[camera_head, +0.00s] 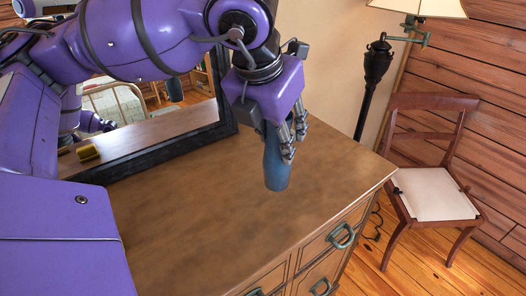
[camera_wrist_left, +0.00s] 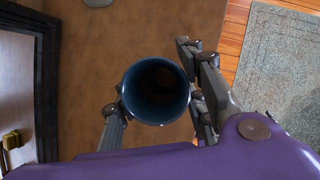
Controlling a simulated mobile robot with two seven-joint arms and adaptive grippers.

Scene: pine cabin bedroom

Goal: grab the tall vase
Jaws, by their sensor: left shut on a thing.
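The tall vase (camera_head: 276,172) is dark blue and stands out over the brown dresser top (camera_head: 200,215), roughly upright, near the mirror's right end. My left gripper (camera_head: 279,150) comes down from above and is shut on it, with fingers along its sides. The left wrist view looks down into the vase's round open mouth (camera_wrist_left: 156,91), with fingers of my left gripper (camera_wrist_left: 160,108) on both sides. I cannot tell whether the vase's base touches the dresser. The gripper hides the vase's upper part in the head view. My right gripper is not in view.
A dark-framed mirror (camera_head: 150,152) stands at the dresser's back. The dresser top in front is clear. A wooden chair (camera_head: 437,200) and a black lamp stand (camera_head: 374,80) are to the right.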

